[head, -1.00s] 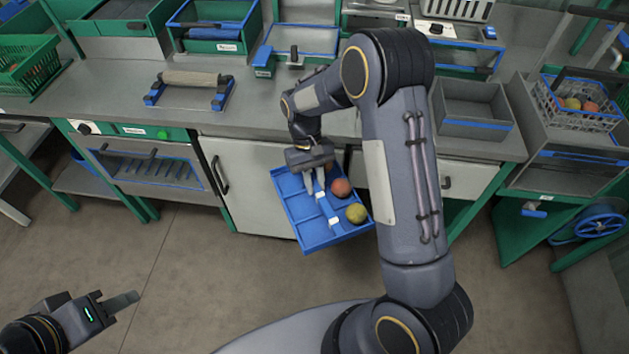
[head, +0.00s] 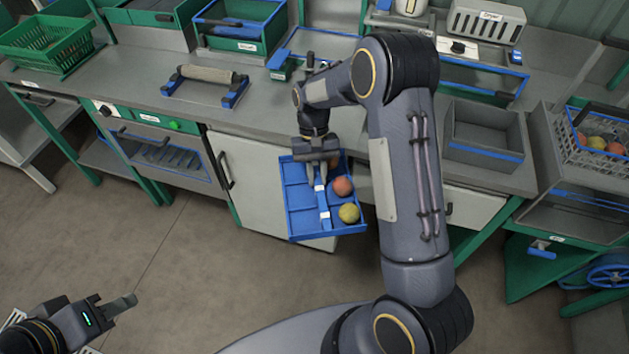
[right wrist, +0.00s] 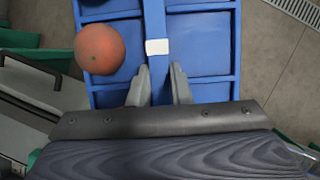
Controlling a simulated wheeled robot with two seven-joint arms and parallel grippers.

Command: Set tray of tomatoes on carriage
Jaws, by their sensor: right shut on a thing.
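A blue compartment tray (head: 302,222) hangs level or nearly so in front of the bench, held by my right gripper (head: 319,184). In the right wrist view, the fingers (right wrist: 158,88) are closed on the tray's raised middle bar (right wrist: 159,22). An orange-red tomato (head: 342,186) and a yellow-green tomato (head: 349,213) sit in its right-hand compartments; the left ones look empty. A flat blue-edged piece with an upright dark handle (head: 310,62) stands at the back of the bench, partly behind my right arm; I cannot tell whether it is the carriage. My left gripper (head: 118,306) is low at left, away from the tray; its opening is unclear.
The grey bench top (head: 190,122) has free room at its front. On it stand a roller on blue-ended stands (head: 207,76), a green basket (head: 45,45), a green bin (head: 240,30) and a grey open box (head: 483,138). A wire basket of tomatoes (head: 597,150) is at right.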

